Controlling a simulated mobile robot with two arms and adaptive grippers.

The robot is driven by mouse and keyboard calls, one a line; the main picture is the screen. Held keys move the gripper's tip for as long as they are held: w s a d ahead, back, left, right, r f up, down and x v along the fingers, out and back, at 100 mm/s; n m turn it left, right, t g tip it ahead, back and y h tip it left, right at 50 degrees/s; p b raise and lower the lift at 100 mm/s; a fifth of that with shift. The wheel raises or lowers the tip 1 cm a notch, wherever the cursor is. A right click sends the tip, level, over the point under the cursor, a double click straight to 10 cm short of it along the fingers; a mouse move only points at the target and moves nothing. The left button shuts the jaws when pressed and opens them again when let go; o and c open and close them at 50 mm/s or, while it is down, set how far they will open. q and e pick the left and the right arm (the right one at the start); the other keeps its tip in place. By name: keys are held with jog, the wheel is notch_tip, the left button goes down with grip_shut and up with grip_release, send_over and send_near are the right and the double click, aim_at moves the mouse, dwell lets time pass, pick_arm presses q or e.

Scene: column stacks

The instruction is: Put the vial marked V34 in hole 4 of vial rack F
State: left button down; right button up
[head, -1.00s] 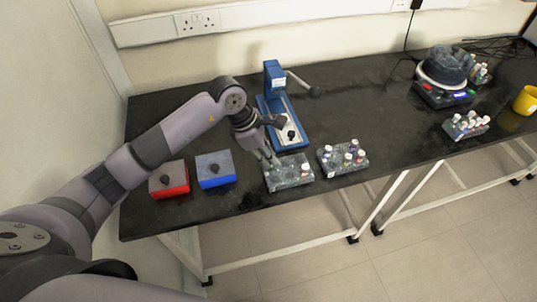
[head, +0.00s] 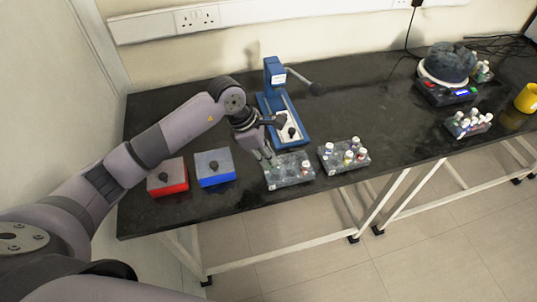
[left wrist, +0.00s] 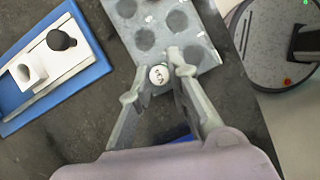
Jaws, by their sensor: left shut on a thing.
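My left gripper (head: 268,158) is at the left end of a grey vial rack (head: 290,174) near the table's front edge. In the left wrist view, my left gripper (left wrist: 159,80) is shut on a white-capped vial (left wrist: 158,75); the dark mark on its cap is too small to read surely. The vial is at the near end of the grey rack (left wrist: 148,22), which shows several dark, empty holes. I cannot tell whether the vial's lower end is inside a hole. No rack letter is readable. My right gripper is not in view.
A second rack (head: 345,161) with several vials stands just right. A blue press (head: 273,82) stands behind. A red box (head: 168,184) and a blue box (head: 215,178) are at the left. Another vial rack (head: 468,131) stands far right.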

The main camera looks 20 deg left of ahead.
pick_arm(q)
jog(key=c, duration=1.4)
grip_release()
jog(key=shift+c, duration=0.2)
jog(key=shift+o, duration=0.2)
jog(key=o, duration=0.3)
jog(key=shift+r, duration=0.15)
jog(key=shift+r+p, duration=1.75)
jog(key=shift+r, duration=1.15)
